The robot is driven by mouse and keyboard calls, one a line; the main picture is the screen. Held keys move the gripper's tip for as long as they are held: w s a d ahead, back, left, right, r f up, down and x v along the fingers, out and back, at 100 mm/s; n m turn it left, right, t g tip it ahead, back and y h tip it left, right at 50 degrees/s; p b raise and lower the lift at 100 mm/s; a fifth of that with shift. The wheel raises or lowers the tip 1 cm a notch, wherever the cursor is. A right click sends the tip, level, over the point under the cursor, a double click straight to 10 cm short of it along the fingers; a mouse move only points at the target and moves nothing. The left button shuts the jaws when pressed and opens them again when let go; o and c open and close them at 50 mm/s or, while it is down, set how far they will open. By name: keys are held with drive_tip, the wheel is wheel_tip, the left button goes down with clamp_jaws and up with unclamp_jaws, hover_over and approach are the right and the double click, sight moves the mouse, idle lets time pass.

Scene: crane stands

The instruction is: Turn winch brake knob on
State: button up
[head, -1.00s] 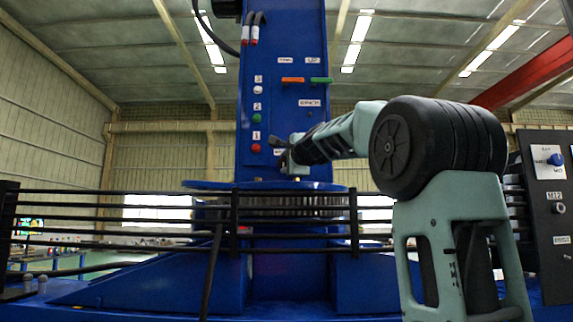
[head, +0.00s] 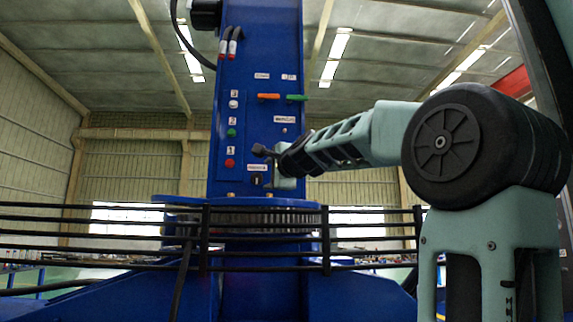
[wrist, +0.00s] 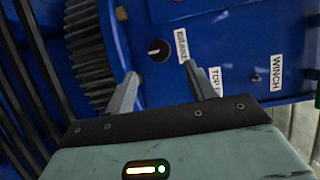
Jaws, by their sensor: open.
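The winch brake knob (wrist: 158,50) is a round black knob with a pale pointer mark, beside a label reading BRAKE (wrist: 181,44) on the blue column. In the head view the knob (head: 256,181) shows low on the column, just left of my gripper (head: 270,165). In the wrist view my gripper (wrist: 161,70) is open and empty. Its two grey fingers point towards the panel, with the knob ahead between the fingertips. The fingers look apart from the knob; the exact gap cannot be told.
A large gear ring (wrist: 88,55) lies close to the left finger. Black railings (head: 270,238) cross in front of the column base.

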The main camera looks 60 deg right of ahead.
drive_tip(key=b+v, duration=1)
drive_tip(key=b, duration=0.1)
drive_tip(key=shift+s, duration=0.15)
idle(0.5)
